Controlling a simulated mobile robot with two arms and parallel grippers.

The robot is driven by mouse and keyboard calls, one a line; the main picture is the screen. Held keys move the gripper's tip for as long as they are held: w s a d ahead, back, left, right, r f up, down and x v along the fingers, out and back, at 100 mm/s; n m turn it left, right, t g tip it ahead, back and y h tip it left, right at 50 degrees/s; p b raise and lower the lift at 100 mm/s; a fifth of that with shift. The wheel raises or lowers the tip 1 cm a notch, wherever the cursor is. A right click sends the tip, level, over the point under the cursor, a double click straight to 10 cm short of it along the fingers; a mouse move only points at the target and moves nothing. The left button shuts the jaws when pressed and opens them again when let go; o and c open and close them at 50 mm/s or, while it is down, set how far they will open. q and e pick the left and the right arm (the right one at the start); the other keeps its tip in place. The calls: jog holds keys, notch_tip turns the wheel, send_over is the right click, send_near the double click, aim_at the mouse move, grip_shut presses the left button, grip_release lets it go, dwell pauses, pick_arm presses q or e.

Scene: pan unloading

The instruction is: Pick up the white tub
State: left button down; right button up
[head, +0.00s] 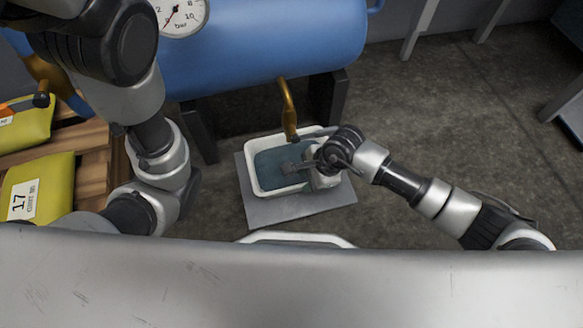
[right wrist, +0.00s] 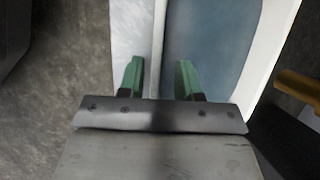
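The white tub (head: 249,172) holds dark blue-green liquid and stands on a grey plate under a brass tap. My right gripper (head: 291,167) is at the tub's right side, reaching over its rim. In the right wrist view, the tub (right wrist: 276,45) lies ahead and its near rim runs between the two green fingers. These fingers (right wrist: 160,80) are apart, with gaps seen beside the rim. Whether they touch it I cannot tell. My left arm is at the left of the head view; its gripper does not show.
The brass tap (head: 288,110) hangs from the blue tank (head: 260,45) close above the tub's back edge. Another white rim (head: 295,238) shows partly behind the pale front surface. Yellow bags (head: 50,180) lie on a wooden pallet (head: 92,165) at left.

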aim_at(299, 186)
jog(key=b+x, duration=0.4)
jog(key=x, duration=0.1)
jog(key=shift+s+r, duration=0.1)
jog(key=shift+s, duration=0.05)
jog(key=shift+r, duration=0.1)
grip_shut()
